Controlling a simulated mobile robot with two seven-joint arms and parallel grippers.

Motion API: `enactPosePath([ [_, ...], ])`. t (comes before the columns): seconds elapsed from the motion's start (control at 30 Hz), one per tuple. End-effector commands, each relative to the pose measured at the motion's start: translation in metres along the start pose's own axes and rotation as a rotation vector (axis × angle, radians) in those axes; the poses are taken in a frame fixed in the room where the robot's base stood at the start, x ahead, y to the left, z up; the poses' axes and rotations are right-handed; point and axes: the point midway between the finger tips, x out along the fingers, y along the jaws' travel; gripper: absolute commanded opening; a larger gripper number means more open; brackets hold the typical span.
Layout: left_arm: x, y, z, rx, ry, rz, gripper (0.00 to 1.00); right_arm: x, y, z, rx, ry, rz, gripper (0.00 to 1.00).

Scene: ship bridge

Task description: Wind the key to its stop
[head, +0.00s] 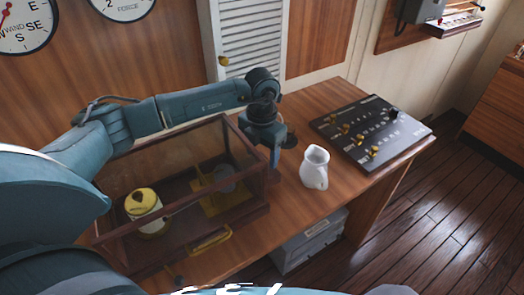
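I cannot make out a key clearly in the head view. A glass-sided case (178,204) with a dark wood frame stands on the wooden desk. Inside it are a yellow-topped jar (146,212) on the left and a grey-blue round thing (224,178) on a yellow base (212,203) on the right. My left arm reaches over the back of the case. My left gripper (275,157) points down just beyond the case's right end. Only a small part of its fingers shows, so whether it is open or shut is hidden. My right gripper is out of view.
A white pitcher (315,168) stands on the desk right of my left gripper. A black panel (371,130) with brass knobs lies farther right. A yellow handle (211,241) is at the case's front. A grey box (306,243) sits below the desk. Open plank floor lies right.

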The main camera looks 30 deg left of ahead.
Motion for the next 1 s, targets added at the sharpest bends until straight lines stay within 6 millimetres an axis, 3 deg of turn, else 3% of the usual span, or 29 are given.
enactPosePath([
  [0.37,0.0071,-0.0005,-0.0002,0.002,0.000,0.000,0.60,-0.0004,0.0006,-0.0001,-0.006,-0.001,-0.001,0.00],
  [0.9,0.0065,-0.0004,-0.0001,0.001,0.000,0.000,0.17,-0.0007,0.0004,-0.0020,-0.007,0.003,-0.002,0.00],
  [1.0,0.0066,-0.0004,0.0000,0.003,0.000,0.000,0.15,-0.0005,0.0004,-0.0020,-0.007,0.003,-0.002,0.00],
])
